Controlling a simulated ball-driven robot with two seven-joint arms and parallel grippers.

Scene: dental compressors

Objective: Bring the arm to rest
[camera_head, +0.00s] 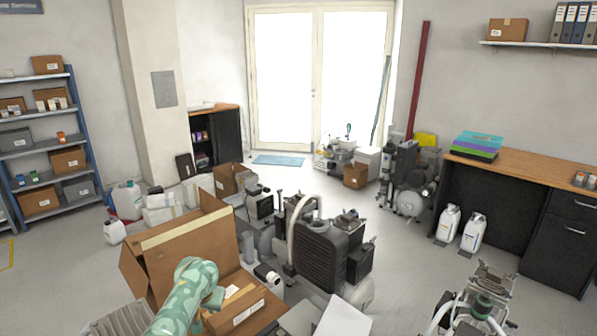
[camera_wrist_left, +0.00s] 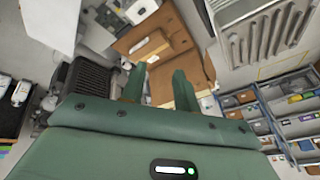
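My left arm comes in from the bottom left of the head view, in a mottled green cover. My left gripper (camera_head: 214,299) is partly hidden by the arm and sits over a small cardboard box with a white label (camera_head: 237,309). In the left wrist view, its two green fingers (camera_wrist_left: 159,84) stand apart with nothing held between them. Cardboard shows beyond the fingertips; I cannot tell if they touch it. My right gripper is not in view.
A large open cardboard box (camera_head: 185,250) stands just behind the left arm. A dark finned compressor (camera_head: 320,252) is to its right. More machinery (camera_head: 480,300) stands at the lower right. A wooden-topped bench (camera_head: 535,168) lines the right wall; open floor lies between.

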